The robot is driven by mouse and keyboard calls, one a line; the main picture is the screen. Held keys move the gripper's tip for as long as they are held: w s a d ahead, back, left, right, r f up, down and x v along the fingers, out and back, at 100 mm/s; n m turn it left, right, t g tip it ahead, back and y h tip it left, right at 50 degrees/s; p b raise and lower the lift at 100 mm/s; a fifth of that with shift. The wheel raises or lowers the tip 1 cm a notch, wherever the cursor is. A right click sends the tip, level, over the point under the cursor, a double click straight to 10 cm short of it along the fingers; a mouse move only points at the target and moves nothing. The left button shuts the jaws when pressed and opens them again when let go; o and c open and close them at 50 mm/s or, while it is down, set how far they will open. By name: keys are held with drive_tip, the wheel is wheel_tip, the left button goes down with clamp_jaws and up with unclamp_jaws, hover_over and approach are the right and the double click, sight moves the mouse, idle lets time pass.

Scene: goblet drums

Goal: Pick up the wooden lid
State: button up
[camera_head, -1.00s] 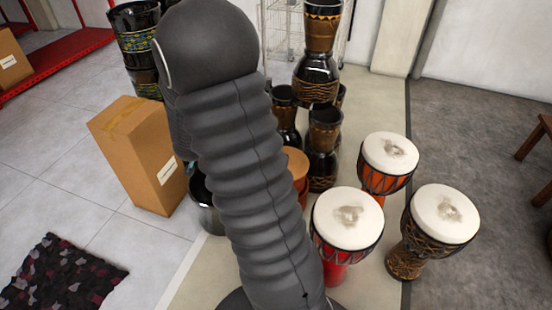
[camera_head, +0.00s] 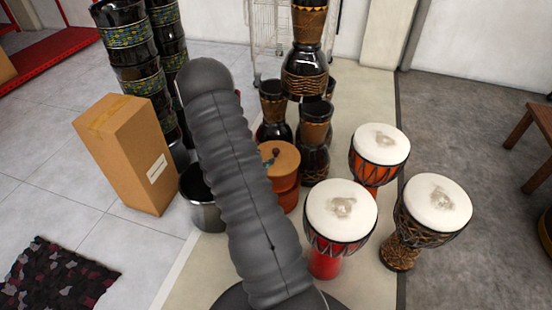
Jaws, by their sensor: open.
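The wooden lid (camera_head: 286,158) is a round orange-brown disc on top of a reddish-brown cylindrical container (camera_head: 287,195), just right of my arm. A small dark and reddish detail, perhaps a knob, shows on its top. My arm's dark ribbed sleeve hides part of the lid's left side and of the container. My gripper does not show; only the sleeve and its rounded upper end are visible.
A steel pot (camera_head: 203,208) stands left of my arm, beside a cardboard box (camera_head: 128,155). White-topped drums (camera_head: 340,212), (camera_head: 379,150), (camera_head: 434,208) stand to the right. Dark goblet drums (camera_head: 305,70) are stacked behind.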

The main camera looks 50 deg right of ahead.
sight(274, 153)
drive_tip(key=shift+x, duration=4.2)
drive_tip(key=shift+r, duration=0.1)
clamp_jaws()
